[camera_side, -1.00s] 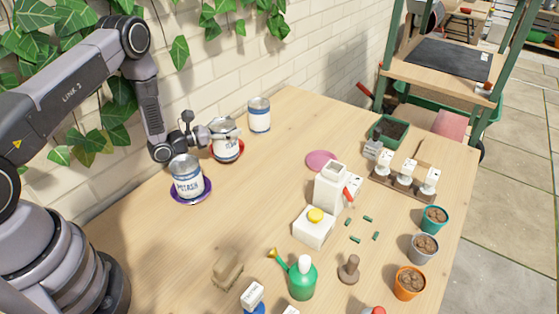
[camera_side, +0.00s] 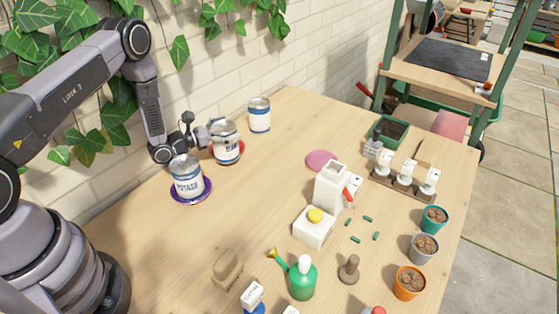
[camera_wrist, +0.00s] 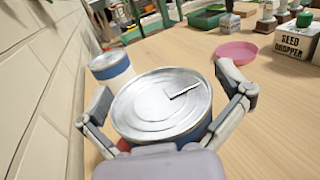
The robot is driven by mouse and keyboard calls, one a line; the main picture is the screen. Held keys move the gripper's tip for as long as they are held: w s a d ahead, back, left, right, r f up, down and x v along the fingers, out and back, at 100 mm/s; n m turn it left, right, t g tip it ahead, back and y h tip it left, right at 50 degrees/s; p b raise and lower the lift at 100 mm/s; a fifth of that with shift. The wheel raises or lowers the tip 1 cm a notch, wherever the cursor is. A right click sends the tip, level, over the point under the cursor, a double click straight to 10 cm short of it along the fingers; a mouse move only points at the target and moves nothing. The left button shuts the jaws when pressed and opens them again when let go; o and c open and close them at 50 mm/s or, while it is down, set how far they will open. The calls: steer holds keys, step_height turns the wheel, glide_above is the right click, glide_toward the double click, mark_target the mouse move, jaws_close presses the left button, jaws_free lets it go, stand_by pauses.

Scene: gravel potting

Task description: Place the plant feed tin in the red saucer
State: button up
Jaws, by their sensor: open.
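A tin with a metal lid and blue-and-white label (camera_side: 226,150) stands by the wall in the side view; its label is too small to read surely. In the wrist view, the tin's lid (camera_wrist: 160,103) lies between the open fingers of my gripper (camera_wrist: 168,100), with a gap at least on the left. A bit of red saucer (camera_wrist: 122,145) shows at lower left.
A second tin (camera_side: 187,172) stands on a purple saucer (camera_side: 207,193), nearer my arm. A third tin (camera_side: 259,113) stands farther along the wall. A pink saucer (camera_side: 321,160) is empty.

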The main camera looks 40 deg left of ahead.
steer(key=v, duration=0.2)
steer(key=shift+s+a+r, duration=0.15)
steer(key=shift+s+a, duration=0.1)
steer(key=shift+s, duration=0.1)
step_height(320, 180, up, 7)
steer(key=shift+s+d+f, duration=0.1)
steer(key=s+d+r+m+g+h, duration=0.25)
steer(key=d+r+m+h, duration=0.2)
steer(key=r, duration=0.25)
steer(key=s+d+r+m+g+h, duration=0.2)
steer(key=d+r+m+g+h, duration=0.15)
steer(key=d+r+m, duration=0.2)
steer(key=s+d+r+m+g+y, duration=0.1)
steer(key=s+d+r+m+g, duration=0.55)
steer(key=s, duration=0.35)
steer(key=s+a+r+m+g+y, duration=0.15)
steer(key=s+m+g+y, duration=0.35)
steer(key=s+m, duration=0.55)
steer(key=s+a+r+m+t+y, duration=0.4)
steer(key=s+a+t+y, duration=0.2)
steer(key=s+a+y, duration=0.3)
steer(key=shift+t, duration=0.35)
